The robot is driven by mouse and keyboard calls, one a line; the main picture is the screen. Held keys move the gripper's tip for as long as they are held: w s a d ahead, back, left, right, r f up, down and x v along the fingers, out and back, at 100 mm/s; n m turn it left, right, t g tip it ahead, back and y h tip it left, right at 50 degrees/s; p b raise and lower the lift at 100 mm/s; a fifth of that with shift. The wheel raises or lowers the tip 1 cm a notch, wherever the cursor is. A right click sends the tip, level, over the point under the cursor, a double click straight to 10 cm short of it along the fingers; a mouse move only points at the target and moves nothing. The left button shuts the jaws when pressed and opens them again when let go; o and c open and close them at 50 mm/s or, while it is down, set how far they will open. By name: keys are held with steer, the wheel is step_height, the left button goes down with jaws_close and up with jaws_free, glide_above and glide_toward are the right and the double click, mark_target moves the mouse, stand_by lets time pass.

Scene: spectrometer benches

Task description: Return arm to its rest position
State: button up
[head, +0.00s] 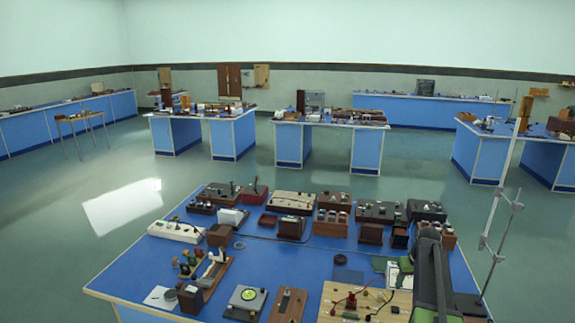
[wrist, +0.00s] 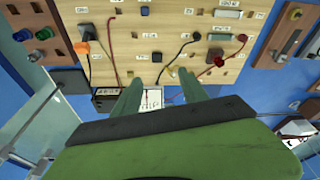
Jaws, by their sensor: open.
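My gripper (wrist: 155,95) shows in the wrist view as two green-grey fingers held apart, open, with nothing seen between them but a small white-faced meter (wrist: 152,99) beyond. Past the fingertips lies a wooden circuit board (wrist: 130,42) with plugs and wires. In the head view my arm shows at the lower right, in front of the right part of the same board (head: 340,298). The fingertips cannot be made out in the head view.
A metal stand rod (head: 497,200) with clamps rises close to the right of my arm. Boxed instruments crowd the back of the blue bench (head: 290,258). A compass-like instrument (head: 246,298) sits at the front. Open floor (head: 60,210) lies to the left.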

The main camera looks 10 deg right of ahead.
steer(key=w+a+f+n+b, duration=0.1)
steer(key=a+f, duration=0.1)
steer(key=a, duration=0.6)
steer(key=a+f+n+b, duration=0.1)
steer(key=a+f, duration=0.1)
steer(key=a, duration=0.6)
steer(key=s+a+f+n+g+b, duration=0.15)
steer(key=s+a, duration=0.25)
steer(key=a, duration=0.6)
steer(key=s+a+f+b, duration=0.2)
steer(key=s+a, duration=0.1)
steer(key=a, duration=0.7)
steer(key=s+a+m+g, duration=0.1)
steer(key=s+a+m, duration=0.1)
steer(key=s, duration=0.6)
